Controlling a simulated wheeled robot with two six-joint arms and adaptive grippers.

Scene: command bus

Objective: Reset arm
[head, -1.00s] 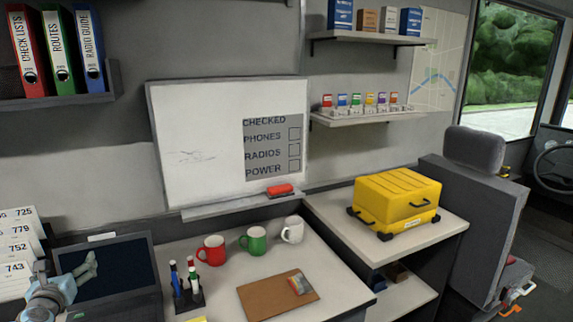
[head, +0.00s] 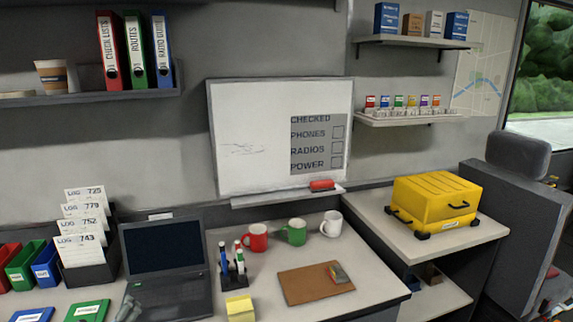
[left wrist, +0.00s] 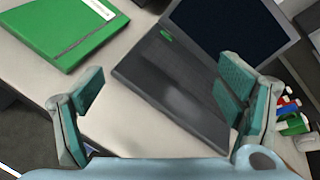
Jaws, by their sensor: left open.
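My left gripper (left wrist: 160,105) is open and empty in the left wrist view, its two teal-padded fingers spread wide. It is over the front edge of the desk, by the black laptop (left wrist: 175,70). In the head view only part of my left gripper shows, at the bottom edge in front of the laptop (head: 165,270). A green folder (left wrist: 72,30) lies to the left of the fingers; it also shows in the head view (head: 87,311). My right gripper is in no view.
On the desk are a pen holder (head: 233,277), a yellow note pad (head: 240,309), a clipboard (head: 310,284), and red (head: 256,238), green (head: 294,231) and white (head: 331,223) mugs. A yellow case (head: 435,203) stands on the right counter.

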